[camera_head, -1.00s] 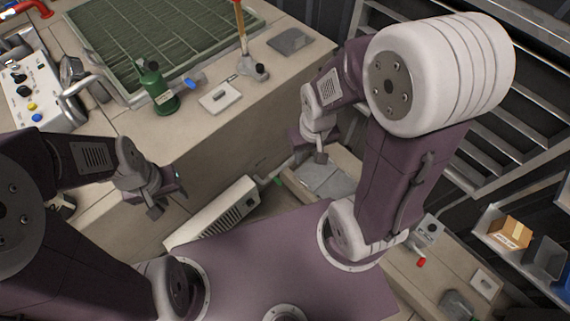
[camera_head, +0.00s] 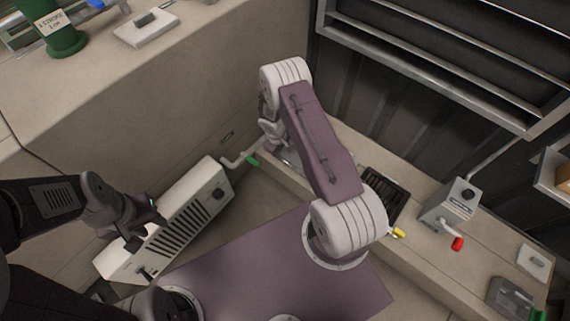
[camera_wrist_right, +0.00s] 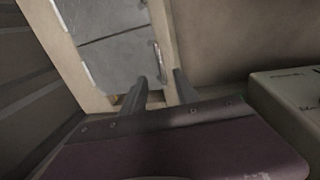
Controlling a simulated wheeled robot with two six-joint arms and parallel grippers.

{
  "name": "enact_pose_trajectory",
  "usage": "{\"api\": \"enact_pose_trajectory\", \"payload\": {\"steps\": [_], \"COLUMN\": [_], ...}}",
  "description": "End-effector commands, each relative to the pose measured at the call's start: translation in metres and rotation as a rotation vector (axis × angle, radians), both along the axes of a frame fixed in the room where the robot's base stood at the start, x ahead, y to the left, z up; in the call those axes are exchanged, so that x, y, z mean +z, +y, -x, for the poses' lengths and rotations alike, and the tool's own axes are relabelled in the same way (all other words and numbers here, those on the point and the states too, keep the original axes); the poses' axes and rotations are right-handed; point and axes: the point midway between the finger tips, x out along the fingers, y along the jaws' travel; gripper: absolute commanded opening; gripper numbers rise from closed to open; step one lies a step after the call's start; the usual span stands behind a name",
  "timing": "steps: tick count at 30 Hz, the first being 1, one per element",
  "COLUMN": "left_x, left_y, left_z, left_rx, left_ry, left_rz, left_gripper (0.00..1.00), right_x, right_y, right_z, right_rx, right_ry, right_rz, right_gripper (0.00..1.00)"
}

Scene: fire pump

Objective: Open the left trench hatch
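Grey hatch panels (camera_wrist_right: 120,58) lie in a pale frame in the right wrist view, with a dark seam between two of them. I cannot tell for sure which is the left trench hatch. A small metal handle (camera_wrist_right: 157,50) stands at the right edge of the nearer panel. The two fingers of my right gripper (camera_wrist_right: 160,90) are apart and empty, pointing toward the panels' near end. In the head view, my right arm hides most of the panels; a grey sliver (camera_head: 287,160) shows beside it. My left gripper (camera_head: 143,232) is over the white vented box; its finger gap is unclear.
A white vented box (camera_head: 180,225) stands against the counter (camera_head: 190,90). A pipe with a green end (camera_head: 243,160) lies near my right arm. A dark grate (camera_head: 383,193), yellow-tipped part (camera_head: 398,232) and grey box with a red-tipped lever (camera_head: 450,205) are on the right ledge.

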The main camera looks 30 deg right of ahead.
Motion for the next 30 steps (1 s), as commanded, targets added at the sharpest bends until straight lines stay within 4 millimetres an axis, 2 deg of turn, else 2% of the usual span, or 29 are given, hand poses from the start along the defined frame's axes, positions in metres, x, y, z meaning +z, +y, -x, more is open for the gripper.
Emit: {"api": "enact_pose_trajectory", "payload": {"steps": [6, 12, 16, 23, 24, 27, 30], "left_x": [-0.029, -0.047, -0.05, -0.049, -0.049, -0.049, -0.049], "left_y": [0.0, 0.0, 0.0, 0.0, 0.0, 0.0, 0.0], "left_z": [0.0, 0.0, 0.0, 0.0, 0.0, 0.0, 0.0], "left_rx": [0.0, 0.0, 0.0, 0.0, 0.0, 0.0, 0.0], "left_ry": [0.0, 0.0, 0.001, 0.001, 0.0, 0.0, 0.0], "left_rz": [0.0, 0.0, 0.0, 0.0, 0.0, 0.0, 0.0], "left_gripper": [0.36, 0.36, 0.36, 0.36, 0.36, 0.36, 0.36], "right_x": [-0.047, -0.079, -0.086, -0.085, -0.085, -0.085, -0.085], "right_y": [-0.007, -0.013, -0.015, -0.015, -0.015, -0.015, -0.015], "right_z": [-0.002, -0.004, -0.005, -0.005, -0.005, -0.005, -0.005], "right_rx": [-0.001, -0.001, -0.002, -0.002, -0.002, -0.001, -0.001], "right_ry": [0.002, 0.002, 0.002, 0.002, 0.002, 0.002, 0.002], "right_rz": [0.0, 0.0, 0.0, 0.0, 0.0, 0.0, 0.0], "right_gripper": [0.36, 0.36, 0.36, 0.36, 0.31, 0.03, 0.0]}}
